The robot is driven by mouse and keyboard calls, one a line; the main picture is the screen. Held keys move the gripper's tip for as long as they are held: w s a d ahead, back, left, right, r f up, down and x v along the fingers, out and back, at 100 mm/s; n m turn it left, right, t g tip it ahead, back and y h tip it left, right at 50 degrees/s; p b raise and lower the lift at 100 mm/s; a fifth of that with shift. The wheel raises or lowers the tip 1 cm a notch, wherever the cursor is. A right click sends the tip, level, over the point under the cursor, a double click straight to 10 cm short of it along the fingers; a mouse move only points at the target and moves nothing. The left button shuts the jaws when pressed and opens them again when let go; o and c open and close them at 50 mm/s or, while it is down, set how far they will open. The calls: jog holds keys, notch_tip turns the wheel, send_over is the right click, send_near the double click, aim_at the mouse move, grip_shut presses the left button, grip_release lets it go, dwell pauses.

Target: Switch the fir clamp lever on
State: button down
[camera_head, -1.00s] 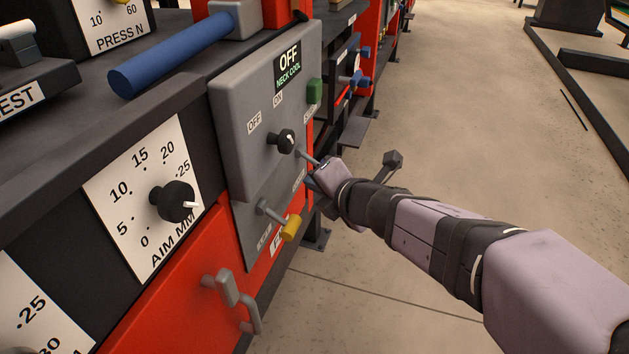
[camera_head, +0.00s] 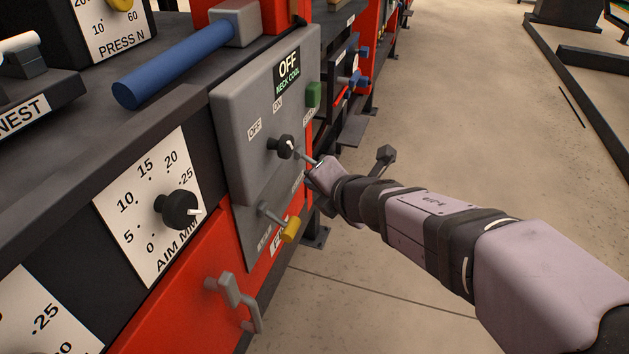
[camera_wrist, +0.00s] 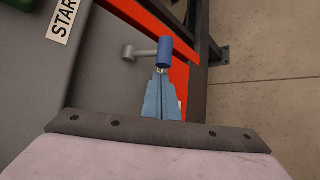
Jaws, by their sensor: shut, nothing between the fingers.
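A grey panel (camera_head: 232,145) carries a lever with a yellow grip (camera_head: 291,228), hanging down at its lower edge. The label beside it is partly cut off, so I cannot read whether it says fir. In the wrist view, a lever with a blue grip (camera_wrist: 166,52) and grey stem (camera_wrist: 143,53) stands out from the panel. My gripper (camera_wrist: 161,74) is shut and empty, its blue fingertips right at the near end of that blue grip; I cannot tell whether they touch. In the head view my wrist hides the blue grip and most of my fingers.
The panel also has a black knob (camera_head: 284,146), a green button (camera_head: 313,94) and a display (camera_head: 287,69) reading OFF, NECK COOL. A grey handle (camera_head: 236,296) sticks out from the red front below. Open floor (camera_head: 470,120) lies to the right.

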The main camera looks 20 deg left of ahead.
jog(key=shift+w+d+r+p, duration=0.1)
jog(key=shift+d+r+p, duration=0.1)
jog(key=shift+r+p, duration=0.85)
jog(key=shift+a+r+p, duration=0.15)
jog(key=shift+r+p, duration=0.75)
jog(key=shift+p, duration=0.4)
jog(key=shift+a+r+p, duration=0.1)
jog(key=shift+r+p, duration=0.75)
jog(key=shift+p, duration=0.45)
jog(key=shift+r, duration=0.15)
jog(key=shift+r+p, duration=0.65)
jog(key=shift+p, duration=0.15)
jog(key=shift+d+r, duration=0.1)
jog(key=shift+r, duration=0.05)
